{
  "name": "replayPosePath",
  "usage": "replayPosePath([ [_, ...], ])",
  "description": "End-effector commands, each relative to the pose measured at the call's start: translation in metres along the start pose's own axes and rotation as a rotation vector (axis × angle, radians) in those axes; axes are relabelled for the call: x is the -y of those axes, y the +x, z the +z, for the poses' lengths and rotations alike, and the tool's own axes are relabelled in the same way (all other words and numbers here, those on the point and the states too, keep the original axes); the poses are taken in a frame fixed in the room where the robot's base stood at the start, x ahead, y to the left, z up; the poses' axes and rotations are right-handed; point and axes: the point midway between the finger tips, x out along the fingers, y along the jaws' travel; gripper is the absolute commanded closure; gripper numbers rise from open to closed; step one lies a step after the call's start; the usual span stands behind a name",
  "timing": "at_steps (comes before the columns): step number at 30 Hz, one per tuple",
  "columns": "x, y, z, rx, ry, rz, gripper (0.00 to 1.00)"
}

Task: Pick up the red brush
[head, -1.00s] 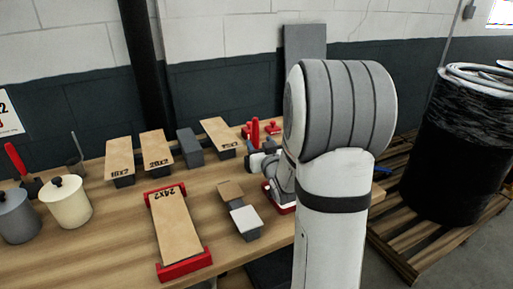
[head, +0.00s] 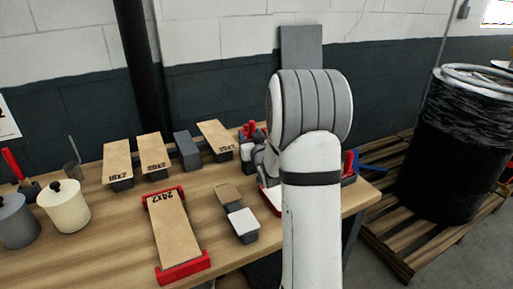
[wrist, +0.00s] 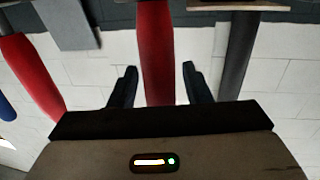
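In the wrist view, a red handle (wrist: 155,50) stands between the two dark fingers of my gripper (wrist: 157,84). The fingers are apart, with a gap on each side of the handle. A second red handle (wrist: 30,70) slants at the left, and a dark grey handle (wrist: 238,50) is at the right. The ends of these handles are out of view, so I cannot tell which is the brush. In the head view, my arm hides the gripper's fingers. A red-handled brush-like tool (head: 13,165) stands at the far left of the table.
Red upright items (head: 248,130) stand by my arm at the back. A red and blue item (head: 350,163) shows right of it. A wrapped drum (head: 445,150) stands on a pallet at right.

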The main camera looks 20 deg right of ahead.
Motion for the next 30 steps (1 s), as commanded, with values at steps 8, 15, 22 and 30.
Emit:
replayPosePath([
  [8, 0.001, 0.0, 0.0, 0.0, 0.0, -0.001, 0.79],
  [15, 0.001, 0.0, 0.0, 0.0, 0.0, -0.001, 0.99],
  [22, 0.001, 0.0, -0.001, -0.001, 0.0, -0.002, 1.0],
  [30, 0.001, 0.0, -0.042, -0.006, -0.001, -0.003, 1.0],
])
